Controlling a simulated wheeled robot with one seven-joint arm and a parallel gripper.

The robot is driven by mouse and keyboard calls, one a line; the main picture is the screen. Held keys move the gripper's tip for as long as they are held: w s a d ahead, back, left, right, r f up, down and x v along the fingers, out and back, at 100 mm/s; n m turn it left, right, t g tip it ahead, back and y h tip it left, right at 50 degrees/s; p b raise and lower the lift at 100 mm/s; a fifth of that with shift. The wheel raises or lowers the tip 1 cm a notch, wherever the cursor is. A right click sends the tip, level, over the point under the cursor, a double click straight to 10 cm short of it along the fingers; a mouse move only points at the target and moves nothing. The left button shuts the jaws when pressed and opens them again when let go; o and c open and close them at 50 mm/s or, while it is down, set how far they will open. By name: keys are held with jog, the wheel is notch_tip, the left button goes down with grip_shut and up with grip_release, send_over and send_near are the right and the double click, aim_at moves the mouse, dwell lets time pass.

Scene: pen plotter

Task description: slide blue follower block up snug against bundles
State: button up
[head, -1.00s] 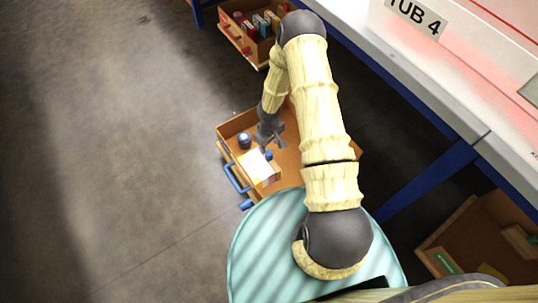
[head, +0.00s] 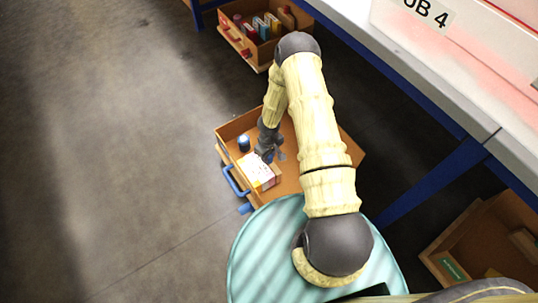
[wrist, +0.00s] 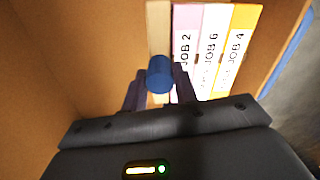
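The follower (wrist: 158,25) is a pale wooden plate with a round blue knob (wrist: 160,74), standing in the drawer along the left side of the bundles. The bundles (wrist: 212,50) are upright, pink, white and yellow, labelled JOB 2, JOB 6 and JOB 4. They also show in the head view (head: 260,172). A thin dark gap seems to lie between plate and bundles. My gripper (wrist: 159,75) is down in the drawer, its dark fingers on either side of the knob, with a slight gap at the left finger. In the head view my gripper (head: 268,154) hides the follower.
The open wooden drawer (head: 228,128) has a blue handle (head: 235,181). A dark blue round item (head: 243,142) sits in its corner. A bench with a blue frame (head: 430,188) runs along the right.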

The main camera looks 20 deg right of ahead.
grip_shut()
jog(key=shift+a, duration=0.1)
jog(key=shift+a+f+b, duration=0.1)
jog(key=shift+b, duration=0.4)
jog(key=shift+a, duration=0.1)
jog(key=o, duration=1)
grip_release()
jog(key=shift+r, duration=0.25)
notch_tip(320, 180, up, 17)
jog(key=p, duration=0.7)
jog(key=shift+r+p, duration=0.1)
jog(key=shift+p, duration=0.2)
